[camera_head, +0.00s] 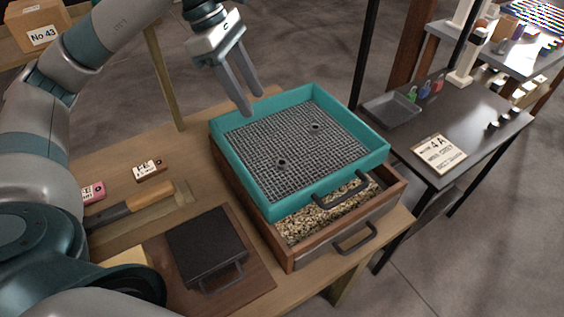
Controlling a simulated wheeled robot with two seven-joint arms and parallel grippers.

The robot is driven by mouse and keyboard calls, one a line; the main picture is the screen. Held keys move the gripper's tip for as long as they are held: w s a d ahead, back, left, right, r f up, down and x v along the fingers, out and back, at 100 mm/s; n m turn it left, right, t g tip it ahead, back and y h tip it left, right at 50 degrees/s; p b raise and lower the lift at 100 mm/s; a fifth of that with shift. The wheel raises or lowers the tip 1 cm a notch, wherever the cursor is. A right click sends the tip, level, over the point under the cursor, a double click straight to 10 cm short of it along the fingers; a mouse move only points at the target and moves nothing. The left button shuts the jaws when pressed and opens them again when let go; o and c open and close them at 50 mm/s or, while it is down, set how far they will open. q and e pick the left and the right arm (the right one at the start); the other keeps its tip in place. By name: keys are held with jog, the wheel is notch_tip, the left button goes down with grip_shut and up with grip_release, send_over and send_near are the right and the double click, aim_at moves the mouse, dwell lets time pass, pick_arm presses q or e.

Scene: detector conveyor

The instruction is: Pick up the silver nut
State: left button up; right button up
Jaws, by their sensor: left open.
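A teal-framed sieve (229,152) with a grey mesh bottom sits on a wooden drawer box. Two small dark-looking ring-shaped pieces lie on the mesh: one nut-like piece (282,162) towards the near left, another nut-like piece (316,127) towards the far right. They are too small to tell which is the silver nut. My left gripper (252,103) is open and empty, pointing down above the far left edge of the sieve, apart from both pieces. My right gripper is out of view.
The wooden box (280,250) below holds gravel and has a dark handle. A black lidded block (207,245), a wood-handled tool (150,197) and small labelled blocks lie left on the wooden table. A dark side table (470,125) stands at right with a grey tray (392,110).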

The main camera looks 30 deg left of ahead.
pick_arm(q)
jog(key=p, duration=0.4)
send_near(283, 163)
jog(key=shift+w+d+f, duration=0.25)
jog(key=shift+w+f, duration=0.25)
jog(key=shift+f, duration=0.25)
jog(key=shift+d+f, duration=0.1)
jog(key=shift+f, duration=0.25)
jog(key=shift+d+f+p, duration=0.2)
jog(key=shift+f+p, duration=0.15)
jog(key=shift+p, duration=0.35)
jog(key=x, duration=0.1)
jog(key=p+x, duration=0.2)
jog(key=shift+s+d+f, duration=0.15)
jog(key=shift+s+f, duration=0.1)
jog(key=shift+s, duration=0.05)
jog(key=shift+d+f, duration=0.1)
jog(key=shift+f, duration=0.35)
